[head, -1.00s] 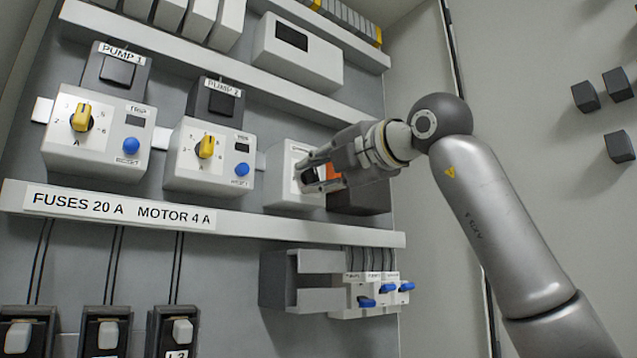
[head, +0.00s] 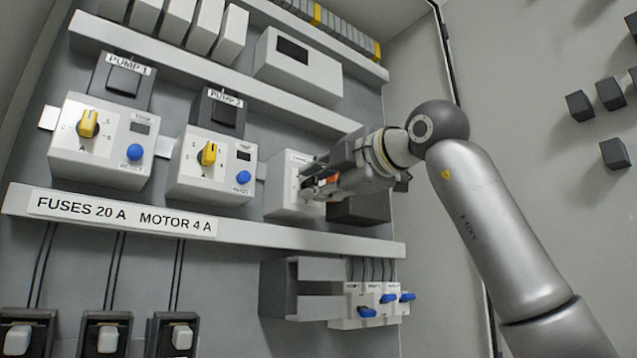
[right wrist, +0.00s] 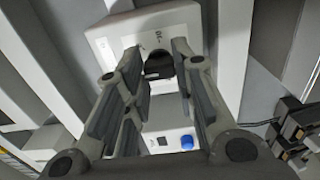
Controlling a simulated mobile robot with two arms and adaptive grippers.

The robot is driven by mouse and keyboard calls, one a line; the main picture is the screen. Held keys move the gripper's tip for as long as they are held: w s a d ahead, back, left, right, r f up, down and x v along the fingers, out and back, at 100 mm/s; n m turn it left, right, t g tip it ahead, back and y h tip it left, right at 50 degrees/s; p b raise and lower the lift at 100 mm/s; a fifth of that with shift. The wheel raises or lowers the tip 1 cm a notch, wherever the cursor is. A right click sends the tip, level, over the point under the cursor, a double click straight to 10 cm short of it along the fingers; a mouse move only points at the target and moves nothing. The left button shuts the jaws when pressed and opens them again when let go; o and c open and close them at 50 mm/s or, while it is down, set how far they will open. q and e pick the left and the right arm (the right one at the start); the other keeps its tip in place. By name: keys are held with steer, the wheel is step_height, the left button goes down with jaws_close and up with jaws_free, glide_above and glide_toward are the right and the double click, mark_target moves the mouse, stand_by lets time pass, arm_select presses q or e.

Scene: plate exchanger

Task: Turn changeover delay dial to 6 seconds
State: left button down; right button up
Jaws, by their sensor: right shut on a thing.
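The delay dial is a dark round knob (right wrist: 158,66) on the front of a white timer module (right wrist: 108,40), which also shows in the head view (head: 282,192). My right gripper (right wrist: 160,68) reaches this module from the right and also shows in the head view (head: 312,182). Its two fingers stand on either side of the knob and are shut on it. In the head view the gripper hides the knob. A scale number near the knob reads like 10, upside down in the wrist view. I cannot read the dial's setting. My left gripper is out of view.
Two motor starters with yellow knobs (head: 88,124) (head: 208,154) and blue reset buttons stand left of the timer. A dark block (head: 358,211) sits right beside it. A duct (head: 300,238) runs below, above blue-levered breakers (head: 367,312). The cabinet's side wall is at the right.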

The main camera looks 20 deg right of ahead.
steer(key=o, duration=1)
steer(key=shift+d, duration=0.15)
steer(key=shift+s, duration=0.1)
steer(key=v, duration=1.2)
steer(key=shift+r, duration=0.15)
